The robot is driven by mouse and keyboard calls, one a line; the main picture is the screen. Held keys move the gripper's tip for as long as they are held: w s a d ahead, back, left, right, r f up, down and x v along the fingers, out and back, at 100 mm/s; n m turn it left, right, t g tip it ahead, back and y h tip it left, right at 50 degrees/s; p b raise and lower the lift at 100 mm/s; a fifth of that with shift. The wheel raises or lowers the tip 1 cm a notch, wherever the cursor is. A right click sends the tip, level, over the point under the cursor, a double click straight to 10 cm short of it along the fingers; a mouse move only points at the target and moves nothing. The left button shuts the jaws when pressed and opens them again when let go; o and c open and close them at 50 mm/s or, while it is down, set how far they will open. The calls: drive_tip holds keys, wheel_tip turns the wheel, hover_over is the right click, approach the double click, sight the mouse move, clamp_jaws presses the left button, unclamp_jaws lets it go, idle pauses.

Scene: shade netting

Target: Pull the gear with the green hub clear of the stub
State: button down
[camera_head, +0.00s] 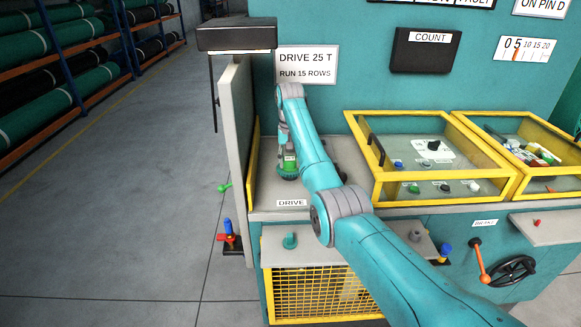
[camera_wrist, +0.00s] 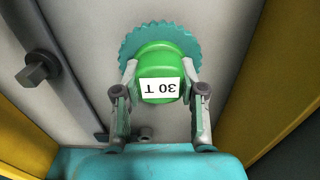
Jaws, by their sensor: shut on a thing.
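The gear with the green hub (camera_wrist: 160,62) shows in the wrist view, with a teal toothed rim (camera_wrist: 185,42) and a white label reading 30 T. My gripper (camera_wrist: 161,88) is shut on the green hub, one finger on each side. In the head view the gear (camera_head: 287,172) is low in the drive recess, partly hidden by my arm. The stub is hidden behind the gear, so I cannot tell whether the gear is still on it.
A dark knob (camera_wrist: 38,70) on a grey bar is left of the gear in the wrist view. Yellow edges flank the recess. An open grey door (camera_head: 237,140) stands left, and yellow-framed cases (camera_head: 380,187) stand right. A sign (camera_head: 306,65) reads DRIVE 25 T.

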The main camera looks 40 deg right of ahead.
sight(290, 158)
drive_tip(key=shift+r, duration=0.95)
idle(0.3)
drive_tip(key=shift+r, duration=2.1)
drive_tip(key=shift+r, duration=2)
